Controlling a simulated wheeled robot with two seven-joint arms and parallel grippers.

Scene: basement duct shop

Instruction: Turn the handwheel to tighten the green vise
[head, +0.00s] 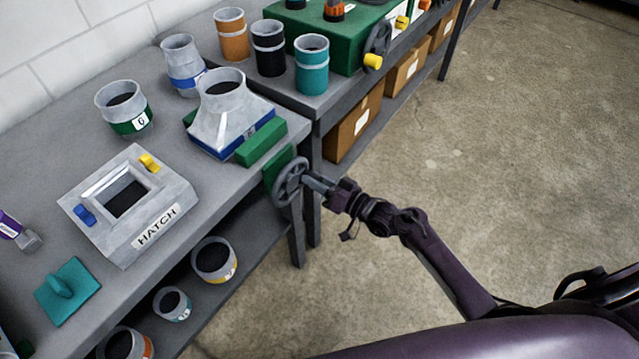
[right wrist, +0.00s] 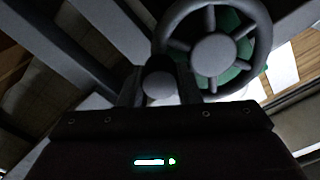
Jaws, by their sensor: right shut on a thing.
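The green vise (head: 262,143) is fixed at the bench's right edge, its jaws by the blue-banded base of a grey funnel-shaped duct fitting (head: 222,120). Its grey spoked handwheel (head: 291,182) stands at the bench's front edge; the wheel (right wrist: 212,55) also fills the upper right of the right wrist view. My right gripper (head: 312,184) reaches in from the right and is shut on the handwheel's grey knob (right wrist: 159,84), beside the wheel's rim. My left gripper does not show.
A HATCH box (head: 165,215), a teal trowel-like plate (head: 68,291) and ringed duct pieces (head: 125,108) stand on the bench. More rings (head: 214,260) lie on the shelf below. A second bench with a green machine (head: 330,40) stands behind. The concrete floor at right is clear.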

